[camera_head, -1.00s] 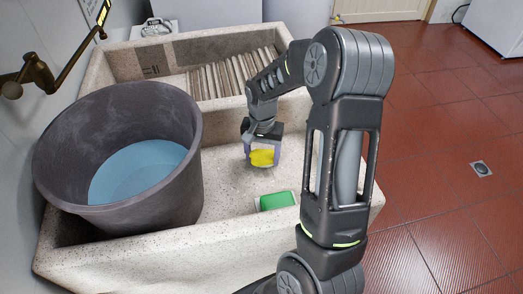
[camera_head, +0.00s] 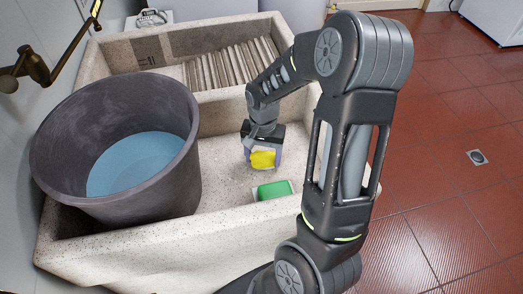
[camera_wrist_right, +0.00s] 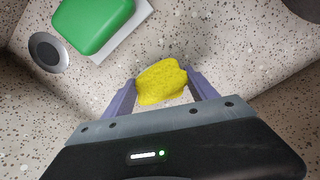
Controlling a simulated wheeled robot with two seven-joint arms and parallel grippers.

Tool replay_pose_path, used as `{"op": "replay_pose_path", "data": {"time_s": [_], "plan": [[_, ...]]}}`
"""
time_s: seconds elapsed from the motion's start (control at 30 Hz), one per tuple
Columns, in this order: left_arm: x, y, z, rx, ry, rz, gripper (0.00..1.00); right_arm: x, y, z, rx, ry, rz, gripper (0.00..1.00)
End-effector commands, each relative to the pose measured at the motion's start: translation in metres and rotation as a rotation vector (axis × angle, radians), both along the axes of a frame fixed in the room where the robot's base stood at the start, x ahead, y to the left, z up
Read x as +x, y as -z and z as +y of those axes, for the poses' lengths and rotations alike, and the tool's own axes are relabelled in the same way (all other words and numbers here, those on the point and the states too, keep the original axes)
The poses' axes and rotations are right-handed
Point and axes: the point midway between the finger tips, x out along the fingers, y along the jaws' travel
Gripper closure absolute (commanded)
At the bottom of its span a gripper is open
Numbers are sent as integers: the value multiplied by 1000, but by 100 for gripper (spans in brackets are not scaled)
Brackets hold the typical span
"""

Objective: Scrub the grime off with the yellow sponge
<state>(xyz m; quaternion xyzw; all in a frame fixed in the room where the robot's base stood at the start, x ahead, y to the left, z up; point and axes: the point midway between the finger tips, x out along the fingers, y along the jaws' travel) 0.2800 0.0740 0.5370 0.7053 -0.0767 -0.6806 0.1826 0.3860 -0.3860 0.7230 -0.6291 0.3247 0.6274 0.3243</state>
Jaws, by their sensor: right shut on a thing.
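The yellow sponge (camera_head: 262,160) is between the fingers of my right gripper (camera_head: 262,158), low in the front basin of the stone washboard (camera_head: 222,205). In the right wrist view the sponge (camera_wrist_right: 161,82) is pinched between the two purple-grey fingertips (camera_wrist_right: 160,90). I cannot tell whether the sponge touches the basin floor. The speckled floor shows small dark flecks, and I cannot tell grime from the stone's pattern. My left gripper is not in view.
A green soap bar (camera_head: 273,190) on a white dish lies just in front of the gripper. A dark drain (camera_wrist_right: 48,53) is beside it. A large grey bucket (camera_head: 185,170) of blue water fills the basin's left side. Washboard ridges (camera_head: 232,65) lie behind.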

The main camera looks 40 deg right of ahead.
Motion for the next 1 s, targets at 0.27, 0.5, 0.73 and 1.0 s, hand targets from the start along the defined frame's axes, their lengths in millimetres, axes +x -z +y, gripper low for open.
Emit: {"op": "replay_pose_path", "data": {"time_s": [0.27, 0.5, 0.73, 1.0], "plan": [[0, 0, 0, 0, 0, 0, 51, -6, 1, 3, 0, 0, 3, 66], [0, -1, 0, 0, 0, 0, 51, -9, 1, 4, 2, -1, 5, 66], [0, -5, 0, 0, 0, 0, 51, -25, -1, 14, 2, -2, 5, 66], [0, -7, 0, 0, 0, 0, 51, -35, -1, 19, 2, 1, 5, 66]]}}
